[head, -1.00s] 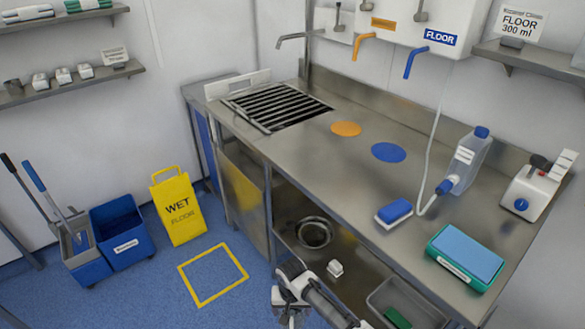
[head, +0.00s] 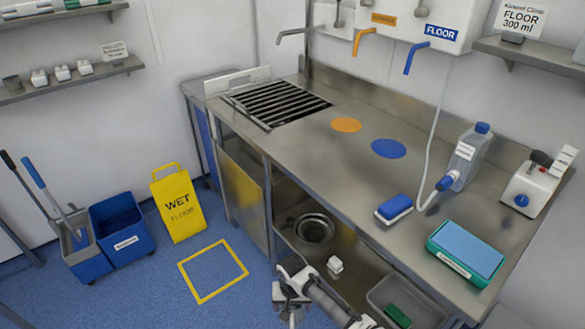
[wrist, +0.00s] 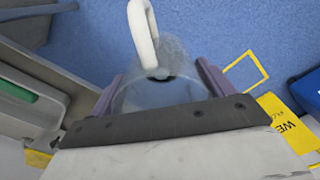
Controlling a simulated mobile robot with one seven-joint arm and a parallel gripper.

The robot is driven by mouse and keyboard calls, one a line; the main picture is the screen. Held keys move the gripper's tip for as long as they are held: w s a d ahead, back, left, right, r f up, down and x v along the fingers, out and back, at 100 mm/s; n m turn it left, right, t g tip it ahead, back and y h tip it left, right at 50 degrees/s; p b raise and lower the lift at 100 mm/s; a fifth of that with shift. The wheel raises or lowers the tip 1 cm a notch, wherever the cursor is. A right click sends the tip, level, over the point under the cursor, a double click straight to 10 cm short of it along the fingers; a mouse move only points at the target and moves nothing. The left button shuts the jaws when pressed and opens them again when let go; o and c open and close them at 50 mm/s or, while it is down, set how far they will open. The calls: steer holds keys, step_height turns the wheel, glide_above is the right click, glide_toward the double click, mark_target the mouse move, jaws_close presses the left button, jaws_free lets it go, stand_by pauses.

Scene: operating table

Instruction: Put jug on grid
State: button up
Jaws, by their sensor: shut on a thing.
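My gripper (wrist: 160,80) shows in the wrist view, with a purple finger on each side of a clear jug (wrist: 165,98). It is shut on the jug. The jug's white handle (wrist: 143,30) points toward the top of that picture, with blue floor behind it. The grid (head: 278,103) is a set of dark slats let into the far left end of the steel counter (head: 310,140). Nothing stands on the grid.
An orange disc (head: 347,125) and a blue disc (head: 388,148) mark the counter. Taps (head: 362,40) overhang the back. A wet-floor sign (head: 177,205) and bucket (head: 122,230) stand left.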

steer(key=shift+d, duration=0.15)
stand_by(0.4)
steer(key=w+a+r, duration=0.1)
steer(key=w, duration=0.1)
steer(key=w+a+r, duration=0.2)
steer(key=shift+w+a+r, duration=0.1)
steer(key=shift+w+r, duration=0.1)
steer(key=shift+s+d+f, duration=0.5)
steer(key=shift+s+f, duration=0.05)
steer(key=shift+s, duration=0.2)
steer(key=shift+s+d+f, duration=0.45)
steer(key=shift+s+f, duration=0.1)
steer(key=shift+s, duration=0.2)
steer(key=shift+s+d+f, duration=0.5)
steer(key=shift+s+f, duration=0.05)
steer(key=shift+s, duration=0.2)
steer(key=shift+w, duration=0.1)
